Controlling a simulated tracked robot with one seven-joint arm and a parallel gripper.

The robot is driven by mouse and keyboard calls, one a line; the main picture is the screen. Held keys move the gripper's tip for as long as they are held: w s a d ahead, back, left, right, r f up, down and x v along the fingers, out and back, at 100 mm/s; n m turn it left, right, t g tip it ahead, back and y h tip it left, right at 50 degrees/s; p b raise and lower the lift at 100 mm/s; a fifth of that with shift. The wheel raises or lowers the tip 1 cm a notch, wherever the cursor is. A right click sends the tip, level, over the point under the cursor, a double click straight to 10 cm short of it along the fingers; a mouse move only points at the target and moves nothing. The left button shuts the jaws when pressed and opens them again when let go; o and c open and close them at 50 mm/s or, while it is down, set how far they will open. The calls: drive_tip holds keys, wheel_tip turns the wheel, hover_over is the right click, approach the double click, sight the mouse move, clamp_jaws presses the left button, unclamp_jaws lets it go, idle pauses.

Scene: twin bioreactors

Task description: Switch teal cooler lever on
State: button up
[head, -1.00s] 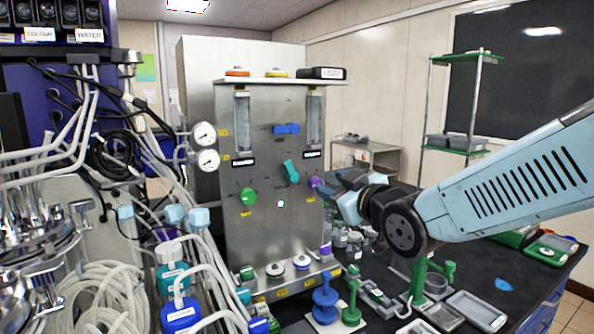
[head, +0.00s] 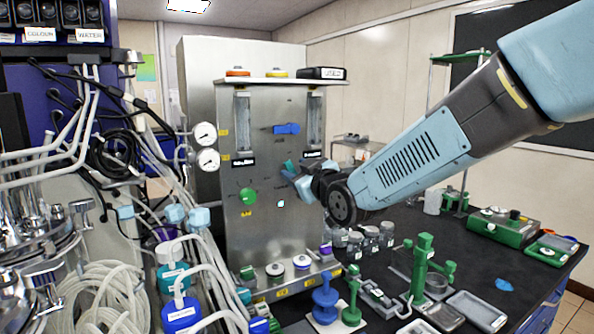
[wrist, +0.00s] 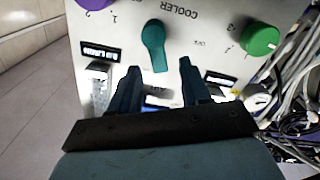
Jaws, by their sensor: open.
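The teal cooler lever (wrist: 154,46) is on the steel panel (head: 264,222), below an upside-down COOLER label in the wrist view. There its long end points down toward my gripper, slightly to the right. My gripper (wrist: 159,66) is open, with one finger on each side of the lever's lower end. Whether a finger touches the lever is unclear. In the head view my gripper (head: 291,172) is at the panel front and hides most of the lever (head: 288,165).
A green knob (head: 248,196) is left of the lever in the head view, and a blue valve (head: 286,128) is above it. A purple knob (wrist: 95,3) shows in the wrist view. Jars (head: 372,232) stand below my arm. Tubes crowd the left side.

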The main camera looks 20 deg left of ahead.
drive_tip(key=shift+x, duration=1.2)
clamp_jaws()
